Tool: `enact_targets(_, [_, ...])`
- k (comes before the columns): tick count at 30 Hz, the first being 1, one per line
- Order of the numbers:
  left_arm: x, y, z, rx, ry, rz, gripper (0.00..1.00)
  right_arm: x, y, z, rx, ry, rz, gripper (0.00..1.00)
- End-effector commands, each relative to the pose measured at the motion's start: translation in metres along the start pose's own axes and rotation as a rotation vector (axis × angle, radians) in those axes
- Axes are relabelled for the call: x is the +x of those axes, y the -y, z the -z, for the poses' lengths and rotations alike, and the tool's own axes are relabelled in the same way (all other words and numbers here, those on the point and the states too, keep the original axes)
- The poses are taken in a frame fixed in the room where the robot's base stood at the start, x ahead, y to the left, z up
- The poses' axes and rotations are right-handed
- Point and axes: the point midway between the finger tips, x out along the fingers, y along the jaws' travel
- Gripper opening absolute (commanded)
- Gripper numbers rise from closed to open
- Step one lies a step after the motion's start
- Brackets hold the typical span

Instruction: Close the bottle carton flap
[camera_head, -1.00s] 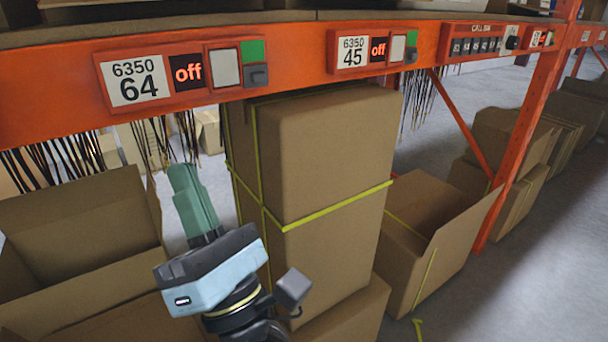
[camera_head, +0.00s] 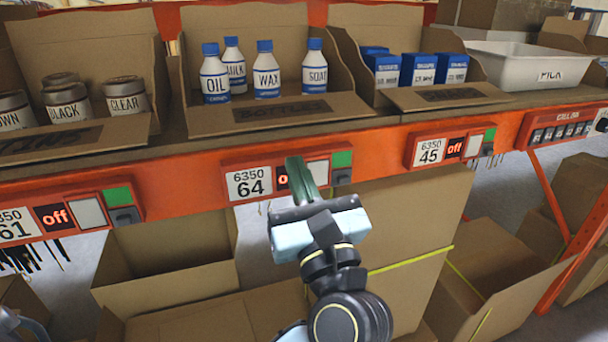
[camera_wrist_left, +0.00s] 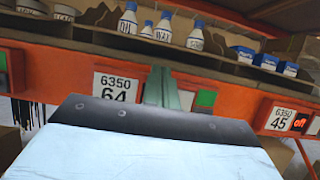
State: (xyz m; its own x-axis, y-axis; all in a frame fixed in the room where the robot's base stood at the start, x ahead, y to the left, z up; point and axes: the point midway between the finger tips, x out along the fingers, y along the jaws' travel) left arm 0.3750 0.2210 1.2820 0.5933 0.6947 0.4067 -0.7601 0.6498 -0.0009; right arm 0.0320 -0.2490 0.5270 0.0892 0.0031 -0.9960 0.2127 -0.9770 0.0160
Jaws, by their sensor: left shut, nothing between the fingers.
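The bottle carton (camera_head: 222,37) stands on the shelf with several white bottles with blue caps (camera_head: 266,75) inside, labelled oil, milk, wax and soap. Its front flap (camera_head: 340,104), marked "BOTTLES", is folded down and lies open toward the shelf edge. The bottles also show in the left wrist view (camera_wrist_left: 164,31). My left gripper (camera_head: 299,170) is shut and empty. It is below the flap, in front of the rail beside the 6350 64 label, apart from the flap. My right gripper is not in view.
A carton of paint cans (camera_head: 68,103) is at left, a carton of blue boxes (camera_head: 418,70) at right, and a white tray (camera_head: 540,68) beyond. The orange rail (camera_head: 380,158) runs below the shelf. Cardboard boxes (camera_head: 420,215) stand underneath.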

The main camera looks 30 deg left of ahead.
Motion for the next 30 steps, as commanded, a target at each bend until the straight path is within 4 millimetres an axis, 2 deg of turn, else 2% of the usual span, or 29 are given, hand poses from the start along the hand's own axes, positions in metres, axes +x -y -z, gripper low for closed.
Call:
enact_targets(3, [0.024,0.0,-0.004,0.002,0.005,-0.001,0.0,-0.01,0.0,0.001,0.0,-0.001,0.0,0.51])
enact_targets(10, [0.052,0.0,-0.002,0.002,0.003,0.0,0.0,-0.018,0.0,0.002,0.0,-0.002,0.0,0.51])
enact_targets(30, [0.062,-0.001,-0.003,0.005,-0.001,-0.008,0.0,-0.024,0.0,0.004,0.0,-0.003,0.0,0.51])
